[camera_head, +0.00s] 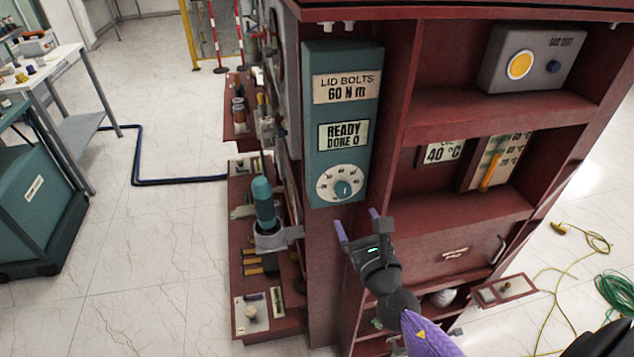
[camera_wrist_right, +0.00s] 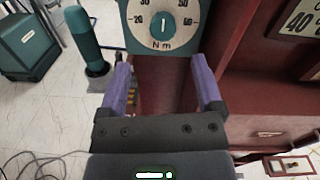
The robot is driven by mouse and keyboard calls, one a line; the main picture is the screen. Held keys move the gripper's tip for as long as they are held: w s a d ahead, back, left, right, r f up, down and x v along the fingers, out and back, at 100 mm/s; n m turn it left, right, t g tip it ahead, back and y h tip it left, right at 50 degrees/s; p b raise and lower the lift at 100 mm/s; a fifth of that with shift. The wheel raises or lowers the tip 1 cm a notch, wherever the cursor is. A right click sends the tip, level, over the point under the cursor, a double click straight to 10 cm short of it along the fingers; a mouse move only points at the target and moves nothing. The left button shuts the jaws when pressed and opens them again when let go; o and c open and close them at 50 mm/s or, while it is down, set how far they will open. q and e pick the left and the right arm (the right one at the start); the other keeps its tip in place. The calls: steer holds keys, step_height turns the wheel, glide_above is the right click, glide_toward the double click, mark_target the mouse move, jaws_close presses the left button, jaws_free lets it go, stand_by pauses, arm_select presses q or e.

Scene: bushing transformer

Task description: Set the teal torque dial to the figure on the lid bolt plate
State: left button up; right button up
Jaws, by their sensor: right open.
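The teal torque dial (camera_head: 343,189) sits on a white round scale low on a teal panel (camera_head: 371,100) fixed to the dark red cabinet. The lid bolt plate (camera_head: 346,87) above it reads "LID BOLTS 60 N m". In the right wrist view the dial (camera_wrist_right: 162,24) shows a white mark that looks upright, between the 30 and 50 figures; 20 and 60 stand at the sides. The scale's top is cut off there. My right gripper (camera_head: 358,222) is open and empty just below the panel, its purple fingers apart and clear of the dial. My left gripper is out of view.
A plate (camera_head: 343,136) reads "READY DONE 0". A teal tool (camera_head: 263,202) stands in a grey holder left of the panel. Cabinet shelves lie to the right, with a grey box (camera_head: 533,58) bearing a yellow button. A small tray (camera_head: 503,290) sticks out lower right.

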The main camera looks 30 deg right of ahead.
mark_target(345, 193)
steer(key=b+x, duration=0.1)
steer(key=x, duration=0.7)
steer(key=shift+w+d+f, duration=0.1)
steer(key=shift+w+d, duration=0.15)
jaws_close()
